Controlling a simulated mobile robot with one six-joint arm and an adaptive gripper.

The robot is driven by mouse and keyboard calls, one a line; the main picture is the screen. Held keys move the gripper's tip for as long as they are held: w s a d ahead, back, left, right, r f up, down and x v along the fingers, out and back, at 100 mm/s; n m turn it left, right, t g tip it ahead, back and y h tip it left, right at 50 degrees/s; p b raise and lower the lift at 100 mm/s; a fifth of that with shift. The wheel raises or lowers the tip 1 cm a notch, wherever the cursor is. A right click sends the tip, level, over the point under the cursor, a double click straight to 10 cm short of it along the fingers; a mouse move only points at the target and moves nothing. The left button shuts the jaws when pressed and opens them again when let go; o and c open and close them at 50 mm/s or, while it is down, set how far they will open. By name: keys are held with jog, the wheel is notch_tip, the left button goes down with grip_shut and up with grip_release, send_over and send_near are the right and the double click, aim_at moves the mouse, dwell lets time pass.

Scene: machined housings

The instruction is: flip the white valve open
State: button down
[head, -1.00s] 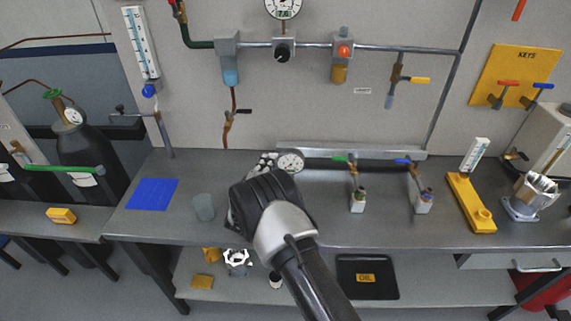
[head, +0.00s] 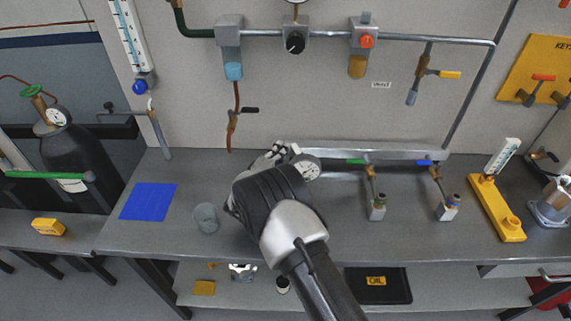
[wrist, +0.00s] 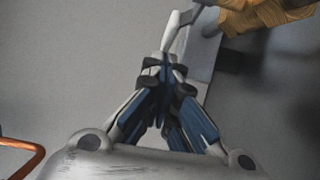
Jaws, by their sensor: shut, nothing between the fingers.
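In the wrist view a slim white lever (wrist: 172,28), which looks like the white valve's handle, stands just past my fingertips. A brass-coloured body (wrist: 268,14) at the top right may belong to the same valve. My gripper (wrist: 164,72) is shut and empty, its tips close to the lever's lower end; I cannot tell whether they touch. My own wrist hides much of that spot, and the white valve is not clear there.
Pipework (head: 430,38) runs along the wall. The front middle of the bench is clear.

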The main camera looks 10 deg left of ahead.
jog(key=shift+w+d, duration=1.25)
jog(key=shift+w, duration=0.15)
jog(key=v, duration=1.2)
